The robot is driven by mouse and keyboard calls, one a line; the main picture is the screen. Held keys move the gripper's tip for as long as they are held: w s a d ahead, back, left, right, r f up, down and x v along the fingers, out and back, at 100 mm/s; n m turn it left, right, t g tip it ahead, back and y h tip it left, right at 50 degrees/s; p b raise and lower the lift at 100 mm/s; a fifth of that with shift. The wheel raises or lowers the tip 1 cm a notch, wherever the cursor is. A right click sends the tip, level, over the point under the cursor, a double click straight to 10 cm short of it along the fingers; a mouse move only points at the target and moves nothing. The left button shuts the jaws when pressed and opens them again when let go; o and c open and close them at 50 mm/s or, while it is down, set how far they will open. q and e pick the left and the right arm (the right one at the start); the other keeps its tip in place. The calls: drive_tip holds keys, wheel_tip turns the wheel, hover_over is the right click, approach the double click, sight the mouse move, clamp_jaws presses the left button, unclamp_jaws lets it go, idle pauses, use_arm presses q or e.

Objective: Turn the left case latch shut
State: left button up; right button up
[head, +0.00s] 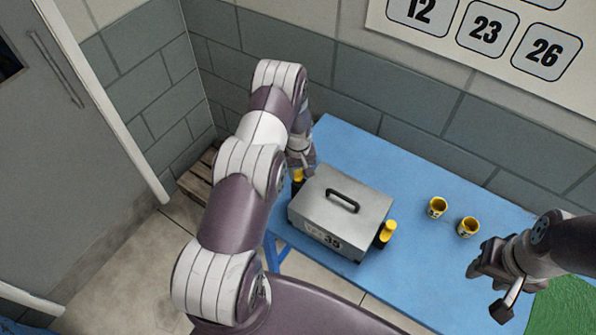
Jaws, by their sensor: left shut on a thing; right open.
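A grey metal case (322,228) with a black top handle (343,201) and a label on its front stands on the blue table. The left case latch (298,176), yellow above and dark below, is at the case's left side, partly hidden by my arm and gripper. My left gripper (299,169) is shut on this latch; the fingertips are small and hard to make out. The right latch (386,232), yellow and black, is at the right side. My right gripper (484,284) is open and empty, right of the case.
Two yellow cups with dark markings, one (437,208) nearer the case and another (468,227), stand on the blue table (370,157). A green mat (562,308) lies at the lower right. A brick wall runs behind the table. A wooden pallet (197,180) is on the floor at left.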

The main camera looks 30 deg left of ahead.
use_arm(q)
drive_tip(key=m+b, duration=0.3)
drive_tip(key=shift+f, duration=0.2)
drive_tip(key=m+b, duration=0.3)
drive_tip(key=m, duration=0.1)
drive_tip(key=shift+m, duration=0.4)
drive_tip(key=m+b, duration=0.3)
drive_tip(key=m, duration=0.1)
drive_tip(key=shift+r, duration=0.1)
drive_tip(key=shift+r+m+b, duration=0.15)
drive_tip(key=shift+m+b, duration=0.7)
drive_tip(key=shift+m, duration=1.85)
drive_tip(key=o, duration=1.1)
drive_tip(key=shift+c, duration=0.2)
